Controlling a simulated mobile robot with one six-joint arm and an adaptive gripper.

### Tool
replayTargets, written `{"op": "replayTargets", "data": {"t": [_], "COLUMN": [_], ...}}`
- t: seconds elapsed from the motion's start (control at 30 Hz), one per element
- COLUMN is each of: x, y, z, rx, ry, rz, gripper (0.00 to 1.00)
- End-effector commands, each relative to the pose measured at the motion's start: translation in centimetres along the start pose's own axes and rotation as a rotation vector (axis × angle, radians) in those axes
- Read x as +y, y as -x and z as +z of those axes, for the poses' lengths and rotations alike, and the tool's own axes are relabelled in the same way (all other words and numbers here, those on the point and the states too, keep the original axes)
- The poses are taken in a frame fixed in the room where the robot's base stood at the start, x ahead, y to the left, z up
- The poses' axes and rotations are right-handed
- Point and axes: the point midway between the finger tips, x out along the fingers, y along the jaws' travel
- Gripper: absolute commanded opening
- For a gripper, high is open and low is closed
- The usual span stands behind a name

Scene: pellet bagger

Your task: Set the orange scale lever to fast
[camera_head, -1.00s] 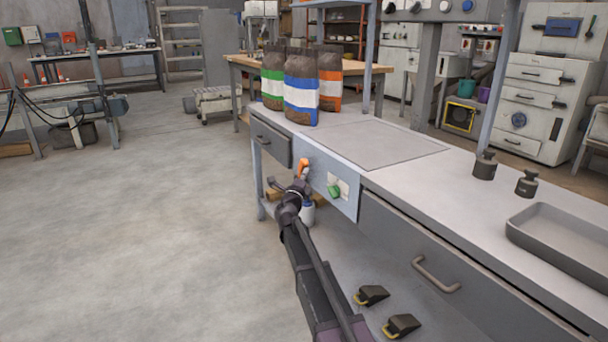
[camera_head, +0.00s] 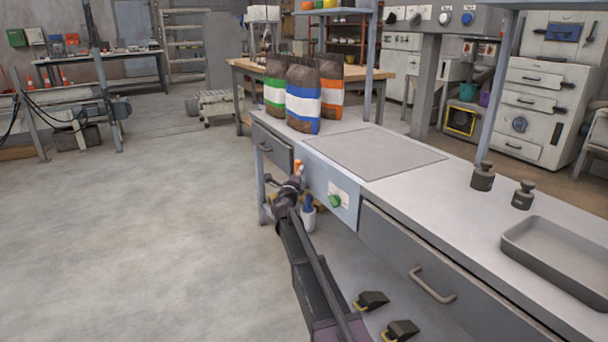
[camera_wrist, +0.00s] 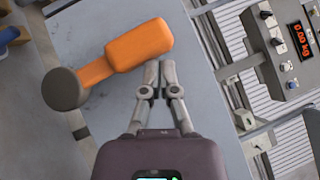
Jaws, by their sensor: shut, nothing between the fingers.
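The orange scale lever (camera_wrist: 141,45) fills the upper left of the wrist view. It runs up and right from a round dark grey pivot (camera_wrist: 64,89) on the grey-blue panel. In the head view, part of the lever (camera_head: 298,165) shows at the left of the bench's front panel (camera_head: 322,185), partly hidden by my gripper (camera_head: 297,178). In the wrist view my gripper (camera_wrist: 161,72) is shut and empty. Its fingertips are just below and right of the lever's wide end, very close. I cannot tell whether they touch. No fast marking is legible.
A green knob (camera_head: 335,201) is right of the lever on the panel. The wrist view shows a control box with a red-lit display (camera_wrist: 301,38) at upper right. Bags (camera_head: 303,95), weights (camera_head: 482,176) and a tray (camera_head: 560,248) stand on the bench. Floor at left is clear.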

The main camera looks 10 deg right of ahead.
Motion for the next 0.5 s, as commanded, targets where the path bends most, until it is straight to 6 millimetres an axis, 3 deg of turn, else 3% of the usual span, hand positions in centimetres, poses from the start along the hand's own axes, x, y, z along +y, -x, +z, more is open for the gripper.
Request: {"op": "replayTargets", "data": {"t": [0.5], "x": [1.0], "y": [-2.8], "z": [2.6], "rx": [0.001], "ry": [0.000], "rz": [0.000], "gripper": [0.00]}}
